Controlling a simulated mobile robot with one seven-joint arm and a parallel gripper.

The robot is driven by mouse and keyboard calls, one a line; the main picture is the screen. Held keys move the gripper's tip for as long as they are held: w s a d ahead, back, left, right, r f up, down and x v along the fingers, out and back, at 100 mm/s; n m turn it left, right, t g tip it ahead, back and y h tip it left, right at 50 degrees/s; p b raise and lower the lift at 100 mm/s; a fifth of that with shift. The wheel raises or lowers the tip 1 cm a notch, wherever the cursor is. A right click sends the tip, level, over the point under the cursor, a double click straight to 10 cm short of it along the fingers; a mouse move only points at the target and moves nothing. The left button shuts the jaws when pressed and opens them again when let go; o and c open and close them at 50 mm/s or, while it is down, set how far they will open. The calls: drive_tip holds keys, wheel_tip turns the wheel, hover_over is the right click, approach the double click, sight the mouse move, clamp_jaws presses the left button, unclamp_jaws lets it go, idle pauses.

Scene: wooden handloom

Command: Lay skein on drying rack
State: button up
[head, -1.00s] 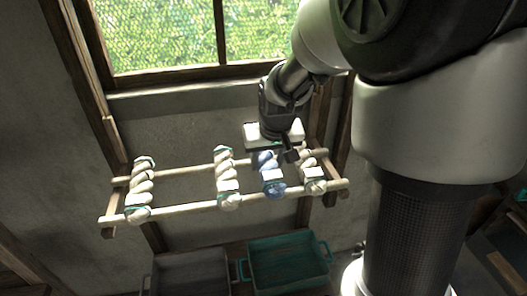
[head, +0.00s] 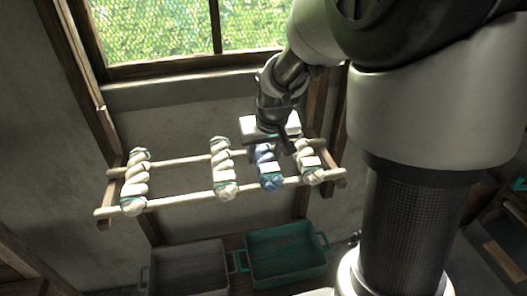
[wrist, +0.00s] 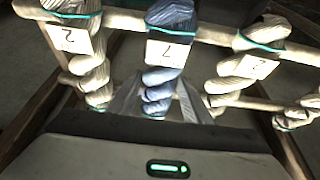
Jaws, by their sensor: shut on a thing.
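A blue twisted skein (head: 271,181) with a white tag lies across both rails of the wooden drying rack (head: 180,201). In the wrist view the blue skein (wrist: 168,52) is in the middle, its tag marked 7, its teal-tied end over one rail (wrist: 120,21). My gripper (head: 268,148) is over the rack, shut on the blue skein near the back rail. In the wrist view my gripper's fingers (wrist: 160,100) are on either side of the skein. The gripper body hides the skein's far end.
Cream skeins hang on the rack: one at left (head: 135,182), one in the middle (head: 222,168) and one at right (head: 308,163), close beside the blue one. A grey crate (head: 188,270) and a teal crate (head: 285,256) stand below. A window (head: 160,35) is above.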

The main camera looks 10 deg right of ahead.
drive_tip(key=o, duration=1.3)
drive_tip(key=shift+o, duration=0.2)
